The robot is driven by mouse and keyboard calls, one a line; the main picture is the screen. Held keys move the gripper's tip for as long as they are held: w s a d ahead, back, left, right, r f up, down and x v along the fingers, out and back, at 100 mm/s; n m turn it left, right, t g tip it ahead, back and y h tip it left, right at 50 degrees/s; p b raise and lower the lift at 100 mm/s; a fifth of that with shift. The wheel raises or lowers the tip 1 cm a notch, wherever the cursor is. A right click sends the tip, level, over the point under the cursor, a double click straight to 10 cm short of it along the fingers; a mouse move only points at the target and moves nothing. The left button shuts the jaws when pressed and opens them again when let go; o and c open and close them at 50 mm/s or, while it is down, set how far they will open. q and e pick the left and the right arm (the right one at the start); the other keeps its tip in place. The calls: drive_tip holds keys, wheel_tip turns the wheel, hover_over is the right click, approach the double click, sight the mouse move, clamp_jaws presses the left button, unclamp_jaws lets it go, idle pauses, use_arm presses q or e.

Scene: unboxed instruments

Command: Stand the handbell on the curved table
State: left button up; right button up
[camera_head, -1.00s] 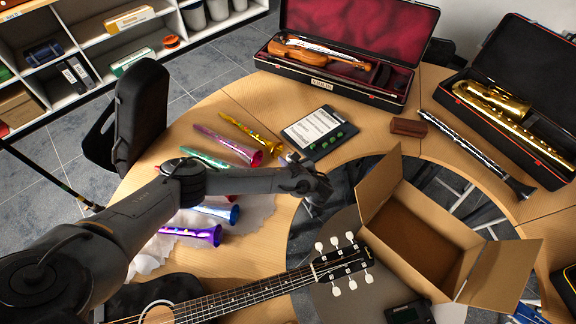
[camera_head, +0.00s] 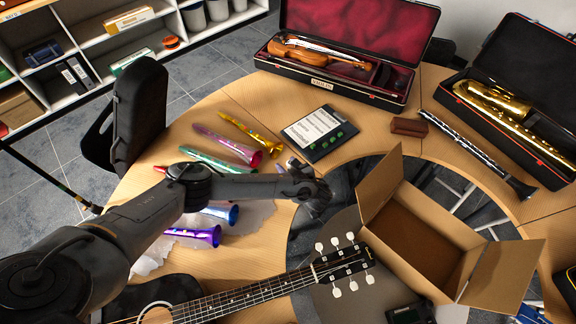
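Several coloured handbells lie on their sides in a row on the curved table (camera_head: 235,262), left of the opening. They are a yellow bell (camera_head: 255,136), a magenta bell (camera_head: 232,147), a green bell (camera_head: 219,163), a red one (camera_head: 160,169) mostly hidden behind my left arm, a blue bell (camera_head: 226,213) and a purple bell (camera_head: 200,236). My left gripper (camera_head: 308,186) is right of the bells, above the inner edge of the table. Its fingers are small and dark, and I cannot tell whether they are open. My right gripper is not in view.
An open cardboard box (camera_head: 410,225) stands right of my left gripper. A guitar (camera_head: 245,299) lies in front. A black-and-white panel (camera_head: 319,132), a violin case (camera_head: 340,85), a clarinet (camera_head: 475,150) and a saxophone case (camera_head: 520,130) lie along the back and right.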

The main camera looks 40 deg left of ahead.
use_arm(q)
drive_tip(key=shift+d+r, duration=0.1)
drive_tip(key=shift+r, duration=0.1)
drive_tip(key=shift+s+d+r, duration=0.1)
drive_tip(key=shift+s+d, duration=0.05)
drive_tip(key=shift+d, duration=0.15)
drive_tip(key=p+v, duration=0.1)
drive_tip(key=v, duration=1)
drive_tip(key=shift+p, duration=0.35)
drive_tip(key=shift+d, duration=0.1)
